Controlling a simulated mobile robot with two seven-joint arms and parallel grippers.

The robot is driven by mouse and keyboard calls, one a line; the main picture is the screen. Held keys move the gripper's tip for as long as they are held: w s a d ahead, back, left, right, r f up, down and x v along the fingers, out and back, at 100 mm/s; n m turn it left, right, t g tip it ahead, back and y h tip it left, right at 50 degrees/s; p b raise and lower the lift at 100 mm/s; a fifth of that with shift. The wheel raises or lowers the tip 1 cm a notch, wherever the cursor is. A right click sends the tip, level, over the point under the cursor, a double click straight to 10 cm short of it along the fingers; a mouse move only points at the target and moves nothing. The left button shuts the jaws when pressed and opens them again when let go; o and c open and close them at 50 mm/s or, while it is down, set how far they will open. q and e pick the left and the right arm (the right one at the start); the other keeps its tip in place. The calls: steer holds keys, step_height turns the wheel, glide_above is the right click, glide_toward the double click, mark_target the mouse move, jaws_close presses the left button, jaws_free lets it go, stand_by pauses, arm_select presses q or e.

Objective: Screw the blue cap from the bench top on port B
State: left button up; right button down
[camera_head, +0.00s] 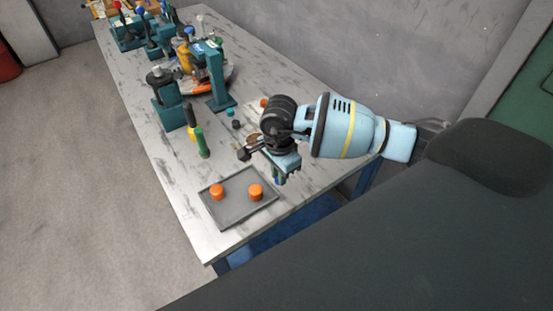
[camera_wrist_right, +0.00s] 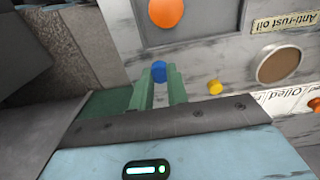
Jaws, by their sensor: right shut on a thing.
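My right gripper (camera_head: 281,178) is low over the near right edge of the bench, to the right of the grey tray. In the right wrist view, its two green fingers (camera_wrist_right: 159,88) are shut on the blue cap (camera_wrist_right: 159,71), which shows between the fingertips. The cap is hardly visible in the head view, where the gripper covers it. The motor assembly (camera_head: 187,58) stands on a round plate farther back on the bench, well away from the gripper. Port B cannot be picked out at this distance. My left gripper is not in view.
The grey tray (camera_head: 237,207) holds two orange caps (camera_head: 217,191). A green bottle-like tool (camera_head: 202,142) and a teal stand (camera_head: 218,75) are farther back. A yellow cap (camera_wrist_right: 215,87) and a brown disc (camera_wrist_right: 279,66) lie near the gripper.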

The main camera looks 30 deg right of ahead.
steer(key=n, duration=0.3)
steer(key=s+a+n, duration=0.1)
steer(key=shift+f, duration=0.15)
steer(key=n, duration=0.3)
steer(key=a+n, duration=0.1)
steer(key=shift+s, duration=0.35)
steer(key=n, duration=0.4)
steer(key=shift+s+a+f, duration=0.15)
steer(key=shift+s+a, duration=0.2)
steer(key=shift+a, duration=0.05)
steer(key=n, duration=0.3)
steer(key=s+a+n, duration=0.1)
steer(key=shift+n, duration=0.4)
steer(key=shift+s+f, duration=0.1)
steer(key=shift+s, duration=0.05)
